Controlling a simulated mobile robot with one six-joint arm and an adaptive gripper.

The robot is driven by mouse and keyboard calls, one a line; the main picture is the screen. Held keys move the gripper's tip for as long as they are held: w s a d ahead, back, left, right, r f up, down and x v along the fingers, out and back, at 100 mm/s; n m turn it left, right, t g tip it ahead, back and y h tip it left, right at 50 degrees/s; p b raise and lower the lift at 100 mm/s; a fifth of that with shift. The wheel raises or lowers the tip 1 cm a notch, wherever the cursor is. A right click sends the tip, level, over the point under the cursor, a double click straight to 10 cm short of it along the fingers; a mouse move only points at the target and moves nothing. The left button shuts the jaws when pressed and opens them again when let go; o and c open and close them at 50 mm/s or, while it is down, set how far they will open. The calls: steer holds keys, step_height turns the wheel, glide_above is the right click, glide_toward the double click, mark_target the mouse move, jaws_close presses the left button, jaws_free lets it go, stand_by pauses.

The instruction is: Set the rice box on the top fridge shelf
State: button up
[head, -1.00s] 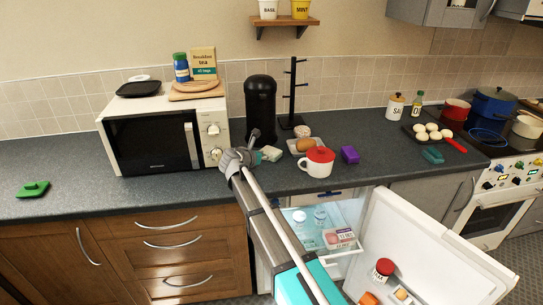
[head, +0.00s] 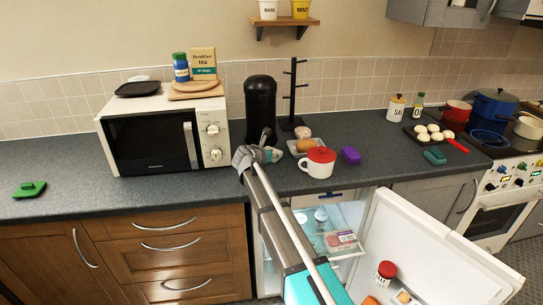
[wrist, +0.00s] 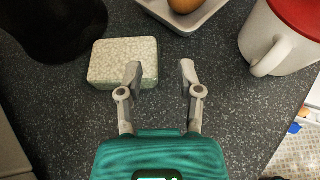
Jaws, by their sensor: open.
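The rice box, apparently the small pale, speckled box (wrist: 112,61), lies on the dark counter. In the head view it (head: 273,155) is partly hidden by my gripper (head: 262,148). In the wrist view my gripper (wrist: 160,72) is open and empty. Its left finger overlaps the box's right end and its right finger is over bare counter, so the box is off-centre to the left. I cannot tell whether the finger touches it. The fridge (head: 352,222) below the counter is open; a meat pack (head: 341,240) and bottles show inside, and my arm hides part of it.
A red-lidded white mug (head: 318,165) and a tray (wrist: 196,19) with a brown egg-like item stand right of the box. A black canister (head: 260,105) stands behind it. The open fridge door (head: 425,255) juts out at right. The counter before the microwave (head: 155,140) is mostly clear.

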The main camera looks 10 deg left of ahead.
steer(key=shift+b+x, duration=0.95)
steer(key=shift+x, duration=1.75)
jaws_close()
